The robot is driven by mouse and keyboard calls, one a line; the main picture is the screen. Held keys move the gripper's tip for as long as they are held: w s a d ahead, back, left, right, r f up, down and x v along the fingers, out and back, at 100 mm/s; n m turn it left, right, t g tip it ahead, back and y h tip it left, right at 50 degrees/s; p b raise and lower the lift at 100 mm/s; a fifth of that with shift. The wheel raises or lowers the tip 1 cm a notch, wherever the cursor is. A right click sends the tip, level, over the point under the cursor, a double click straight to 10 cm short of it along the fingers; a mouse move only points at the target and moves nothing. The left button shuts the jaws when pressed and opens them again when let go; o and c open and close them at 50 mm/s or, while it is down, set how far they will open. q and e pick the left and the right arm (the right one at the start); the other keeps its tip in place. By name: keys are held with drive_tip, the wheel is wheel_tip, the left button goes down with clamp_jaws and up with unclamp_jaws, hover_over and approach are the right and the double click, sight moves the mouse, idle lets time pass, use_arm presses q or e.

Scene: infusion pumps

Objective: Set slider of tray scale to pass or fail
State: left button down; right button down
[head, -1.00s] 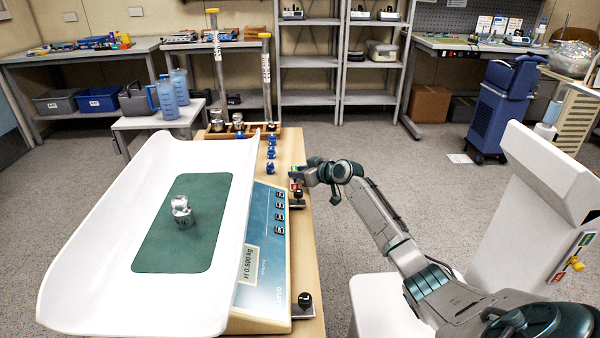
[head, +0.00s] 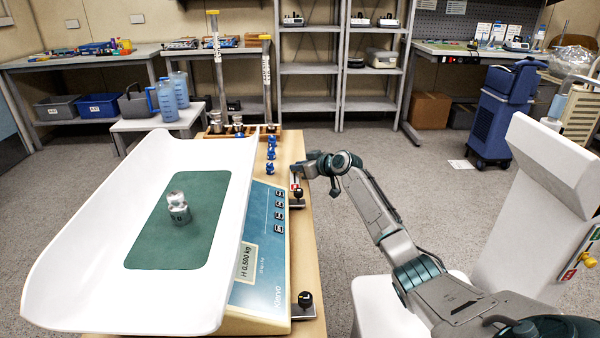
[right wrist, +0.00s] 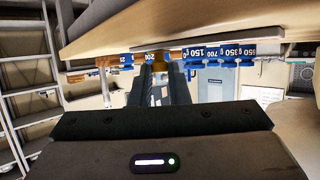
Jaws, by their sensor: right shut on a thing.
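The tray scale has a white tray (head: 90,285) with a green mat (head: 150,252) and a blue control panel (head: 262,262). Its display reads H 0.500 kg. A metal weight (head: 178,208) stands on the mat. A small plate with a red field (head: 296,184) is at the scale's right side, just in front of my right gripper (head: 297,170). In the right wrist view my right gripper (right wrist: 158,72) is shut on a yellow-brown slider knob (right wrist: 158,57). The fingers and wrist hide much of the slider. My left gripper is out of view.
Blue weights (head: 271,154) line the table behind the panel. A white seat-like unit (head: 545,170) with a green-red plate and yellow knob (head: 588,259) stands at right. Open floor lies beyond the arm.

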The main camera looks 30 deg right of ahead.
drive_tip(key=shift+d+r, duration=0.1)
drive_tip(key=shift+r, duration=0.05)
drive_tip(key=c, duration=1.6)
unclamp_jaws()
drive_tip(key=shift+c, duration=0.2)
drive_tip(key=o, duration=0.3)
drive_tip(key=shift+w, duration=0.1)
drive_tip(key=v, duration=1)
drive_tip(key=shift+s+p, duration=0.3)
drive_tip(key=shift+s, duration=0.1)
drive_tip(key=shift+d, duration=0.1)
